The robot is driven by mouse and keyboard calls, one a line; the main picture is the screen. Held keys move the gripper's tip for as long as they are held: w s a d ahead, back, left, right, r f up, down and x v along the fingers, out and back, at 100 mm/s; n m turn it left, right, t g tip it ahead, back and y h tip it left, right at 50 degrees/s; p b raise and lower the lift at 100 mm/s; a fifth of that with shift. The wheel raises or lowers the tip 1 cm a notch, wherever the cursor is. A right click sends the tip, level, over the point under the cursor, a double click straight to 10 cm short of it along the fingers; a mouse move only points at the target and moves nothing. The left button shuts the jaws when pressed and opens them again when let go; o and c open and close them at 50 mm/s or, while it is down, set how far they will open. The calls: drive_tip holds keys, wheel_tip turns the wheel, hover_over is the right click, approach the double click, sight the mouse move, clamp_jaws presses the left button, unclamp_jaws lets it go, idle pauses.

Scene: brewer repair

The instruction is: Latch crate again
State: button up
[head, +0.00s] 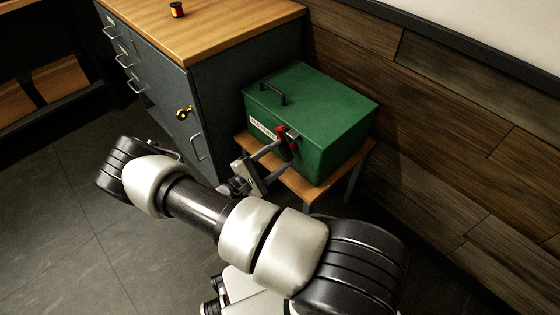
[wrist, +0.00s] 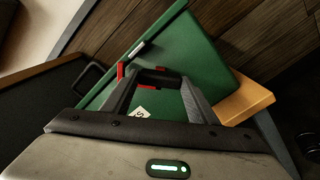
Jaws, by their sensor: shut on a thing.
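The green crate (head: 318,112) sits with its lid down on a small wooden stool. It has a dark handle (head: 268,90) on its lid and a white label (head: 262,128) on its front. A red latch (head: 281,134) is on the crate's front, beside the label. My gripper (head: 284,146) is at the crate's front, its fingers shut on the red latch. In the wrist view the crate (wrist: 190,62) fills the middle, and red parts of the latch (wrist: 121,71) show at the fingertips. The fingers hide part of the latch, so whether it is fastened cannot be told.
The wooden stool (head: 310,190) stands against a wood-panelled wall. A grey cabinet (head: 240,75) with a wooden top is close on the left, with a key (head: 184,113) in its door. A small can (head: 177,9) stands on top. The floor at left is clear.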

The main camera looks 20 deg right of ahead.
drive_tip(key=m, duration=0.3)
drive_tip(key=shift+a+m, duration=0.1)
drive_tip(key=shift+m, duration=0.3)
drive_tip(key=shift+m+b, duration=0.35)
drive_tip(key=shift+m, duration=1.65)
drive_tip(key=o, duration=1.5)
drive_tip(key=p+v, duration=0.1)
drive_tip(key=v, duration=1.6)
drive_tip(key=shift+a, duration=0.15)
